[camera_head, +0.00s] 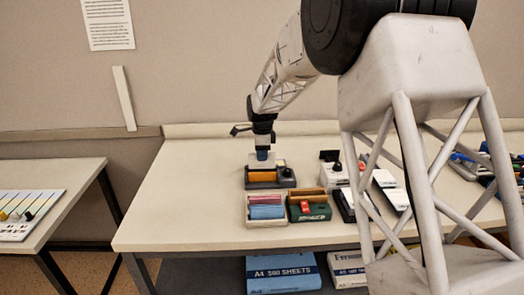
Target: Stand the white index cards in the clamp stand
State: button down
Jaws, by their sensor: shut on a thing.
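An orange-brown block (262,176) shows at the front of this holder. I cannot tell whether the white piece is inside the holder or just above it; its lower edge is hidden.
In front stand a cream box (266,222) with pink and blue cards and a green box (309,216) with a tan piece and a red item. A white device (333,178) with a black knob stands to the right. The table's left part (180,215) is clear.

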aim_at(262, 167)
jog(key=shift+f, duration=2.2)
jog(key=shift+f, duration=0.15)
jog(key=c, duration=1)
grip_release()
jog(key=shift+r, duration=4.5)
jog(key=shift+s+r, duration=0.1)
